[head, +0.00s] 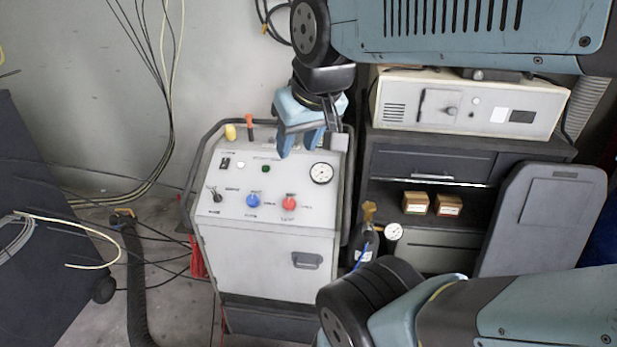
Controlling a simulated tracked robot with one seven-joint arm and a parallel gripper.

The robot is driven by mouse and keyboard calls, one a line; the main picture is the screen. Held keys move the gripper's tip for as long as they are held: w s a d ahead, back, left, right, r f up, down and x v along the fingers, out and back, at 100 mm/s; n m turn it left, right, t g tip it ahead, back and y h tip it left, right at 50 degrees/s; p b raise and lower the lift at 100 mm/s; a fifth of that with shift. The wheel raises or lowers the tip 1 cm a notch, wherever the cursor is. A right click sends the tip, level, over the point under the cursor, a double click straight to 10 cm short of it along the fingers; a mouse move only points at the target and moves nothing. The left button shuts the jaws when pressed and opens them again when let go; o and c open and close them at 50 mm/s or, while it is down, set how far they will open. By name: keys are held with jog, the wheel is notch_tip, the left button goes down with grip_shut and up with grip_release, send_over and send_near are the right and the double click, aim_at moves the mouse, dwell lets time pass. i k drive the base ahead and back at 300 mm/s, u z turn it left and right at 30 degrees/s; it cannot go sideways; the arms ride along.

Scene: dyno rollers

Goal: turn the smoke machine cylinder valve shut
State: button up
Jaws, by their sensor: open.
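The smoke machine (265,262) is a grey cabinet with a sloping control panel, standing left of centre. The cylinder (361,243) stands at its right side, dark and mostly hidden by the cabinet and my own arm. The brass valve (369,211) sits on top of it, with a small white gauge (393,231) to its right. How far the valve is turned cannot be told. My gripper (299,146) is open and empty, pointing down in front of the upper part of the panel. In the picture it is up and left of the valve, apart from it.
The panel carries a blue knob (253,200), a red knob (289,202) and a round gauge (321,172). A dark shelf unit (430,163) with small boxes stands behind the cylinder. A grey panel (541,222) leans at right. Cables and a black hose (138,285) lie at left.

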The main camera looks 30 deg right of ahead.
aim_at(369, 207)
jog(key=u, duration=0.6)
jog(key=k, duration=1.35)
jog(key=z, duration=0.75)
jog(key=i, duration=1)
jog(key=u, duration=0.05)
